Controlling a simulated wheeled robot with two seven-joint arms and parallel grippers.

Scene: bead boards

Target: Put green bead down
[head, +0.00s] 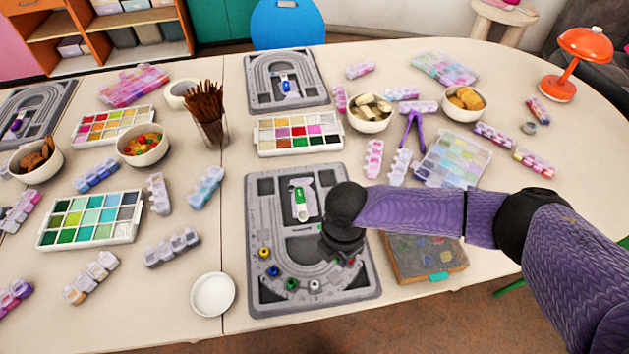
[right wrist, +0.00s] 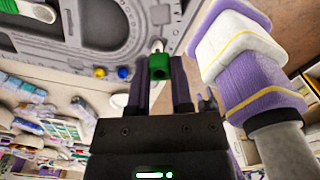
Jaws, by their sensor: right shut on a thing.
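My right gripper (head: 340,252) is over the right part of the near grey bead board (head: 262,300). In the right wrist view its fingers (right wrist: 160,92) are shut on a green bead (right wrist: 158,66), which the gripper hides in the head view. On the board's curved track lie a yellow bead (head: 265,252), a blue bead (head: 273,270), a green bead (head: 291,284) and a white bead (head: 315,284), apart from the gripper. I cannot tell whether the held bead touches the board. My left gripper is not in view.
A white-and-green piece (head: 299,203) lies in the board's upper part. A box with a patterned lid (head: 425,258) stands right of the board, under my right arm. A white dish (head: 213,294) is to the left. A paint-like tray (head: 300,133) and bowls stand beyond.

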